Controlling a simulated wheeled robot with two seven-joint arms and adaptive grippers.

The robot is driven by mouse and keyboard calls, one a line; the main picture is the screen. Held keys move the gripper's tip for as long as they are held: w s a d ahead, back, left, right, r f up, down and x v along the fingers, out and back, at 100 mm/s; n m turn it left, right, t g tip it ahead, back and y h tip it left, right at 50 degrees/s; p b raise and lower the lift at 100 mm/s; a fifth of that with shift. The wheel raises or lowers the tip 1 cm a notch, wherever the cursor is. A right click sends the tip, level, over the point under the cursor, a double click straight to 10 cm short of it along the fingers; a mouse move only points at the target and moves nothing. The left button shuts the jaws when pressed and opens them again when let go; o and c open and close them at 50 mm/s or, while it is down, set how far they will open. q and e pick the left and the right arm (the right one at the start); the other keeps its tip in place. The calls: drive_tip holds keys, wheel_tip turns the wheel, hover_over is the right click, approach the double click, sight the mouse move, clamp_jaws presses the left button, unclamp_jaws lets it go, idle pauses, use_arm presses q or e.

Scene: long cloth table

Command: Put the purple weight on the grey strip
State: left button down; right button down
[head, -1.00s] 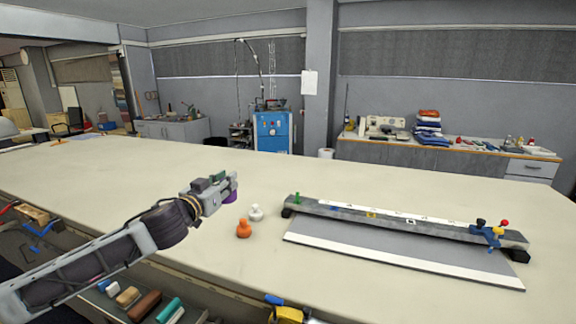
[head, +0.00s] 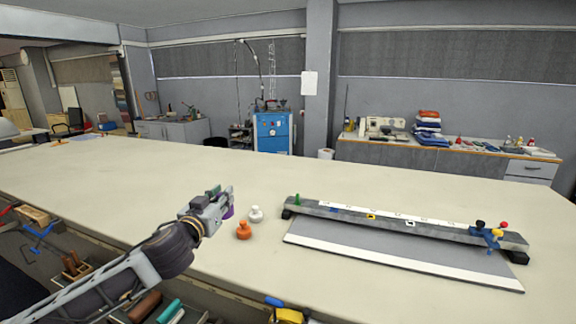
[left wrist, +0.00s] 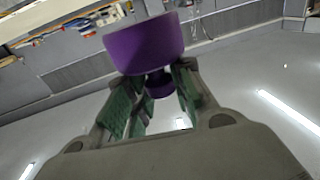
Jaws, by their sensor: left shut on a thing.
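The purple weight (head: 230,209) is held in my left gripper (head: 224,203), above the table left of the white weight; the gripper partly hides it. In the left wrist view the purple weight (left wrist: 145,45) is large, with its narrow part between the green-padded fingers of the left gripper (left wrist: 157,88). A flat grey strip (head: 385,252) with a white front edge lies on the table at the right, along the front of a raised beam, with nothing on it. My right gripper is not in view.
A white weight (head: 256,214) and an orange weight (head: 243,230) stand on the cloth table (head: 330,180) close to my left gripper. A long grey beam (head: 400,221) with a green peg and coloured knobs stands behind the strip. The table's far side is clear.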

use_arm(q)
drive_tip(key=shift+s+a+f+y, duration=0.15)
drive_tip(key=shift+s+a+f, duration=0.15)
drive_tip(key=shift+f, duration=0.3)
drive_tip(key=shift+s+a+f+y, duration=0.15)
drive_tip(key=shift+s+f, duration=0.1)
drive_tip(key=shift+f, duration=0.35)
drive_tip(key=s+a+f+n+y+p, duration=0.1)
drive_tip(key=s+f, duration=0.4)
drive_tip(key=f, duration=0.7)
drive_tip(key=s+a+f+n+y+p, duration=0.1)
drive_tip(key=s+f, duration=0.4)
drive_tip(key=f, duration=0.7)
drive_tip(key=shift+a+y, duration=0.35)
drive_tip(key=shift+y, duration=0.05)
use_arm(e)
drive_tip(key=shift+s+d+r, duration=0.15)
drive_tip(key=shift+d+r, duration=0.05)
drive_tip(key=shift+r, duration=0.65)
use_arm(q)
drive_tip(key=shift+s, duration=0.1)
drive_tip(key=shift+a, duration=0.2)
